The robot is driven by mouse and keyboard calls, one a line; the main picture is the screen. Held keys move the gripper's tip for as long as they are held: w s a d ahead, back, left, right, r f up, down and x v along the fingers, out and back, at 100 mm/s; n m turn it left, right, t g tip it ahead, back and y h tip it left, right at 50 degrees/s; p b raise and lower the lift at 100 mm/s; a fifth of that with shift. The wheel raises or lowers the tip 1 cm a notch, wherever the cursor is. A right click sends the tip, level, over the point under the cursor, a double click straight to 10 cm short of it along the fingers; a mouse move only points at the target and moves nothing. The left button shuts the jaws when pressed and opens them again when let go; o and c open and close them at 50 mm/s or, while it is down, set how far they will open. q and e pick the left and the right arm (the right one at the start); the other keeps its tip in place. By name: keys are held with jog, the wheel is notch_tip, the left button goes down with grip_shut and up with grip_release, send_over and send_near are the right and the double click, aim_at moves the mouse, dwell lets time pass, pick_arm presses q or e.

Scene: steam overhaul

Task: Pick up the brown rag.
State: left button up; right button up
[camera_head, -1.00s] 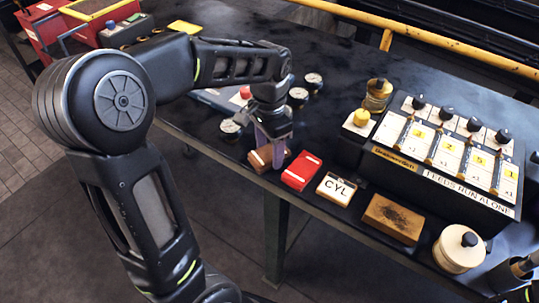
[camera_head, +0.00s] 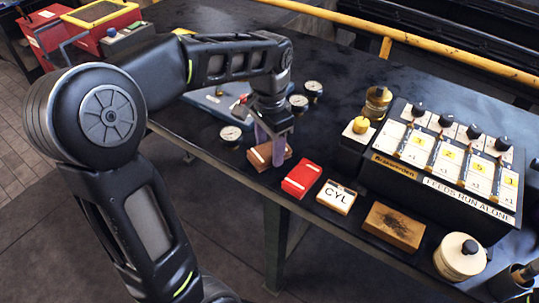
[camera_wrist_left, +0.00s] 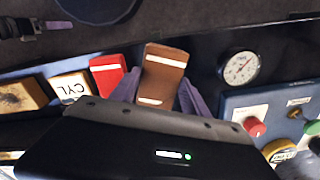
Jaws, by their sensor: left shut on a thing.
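The brown rag (camera_head: 262,156) is a folded brown block with a pale stripe, near the front edge of the dark table. My left gripper (camera_head: 271,153) points down over it with its purple fingers on either side. In the left wrist view the brown rag (camera_wrist_left: 162,75) sits between the two fingers of the gripper (camera_wrist_left: 158,92), which is shut on it. Whether the rag is clear of the table top is hard to tell. My right gripper cannot be made out.
Right of the rag stand a red folded cloth (camera_head: 301,180), a CYL block (camera_head: 336,197), a brown-topped brush block (camera_head: 394,226) and a cream lidded pot (camera_head: 460,256). A gauge (camera_head: 230,133) lies to its left. A control box (camera_head: 440,160) stands behind right.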

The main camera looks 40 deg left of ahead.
aim_at(269, 150)
pick_arm(q)
notch_tip(269, 150, up, 6)
jog(key=shift+r, duration=0.2)
dwell(0.8)
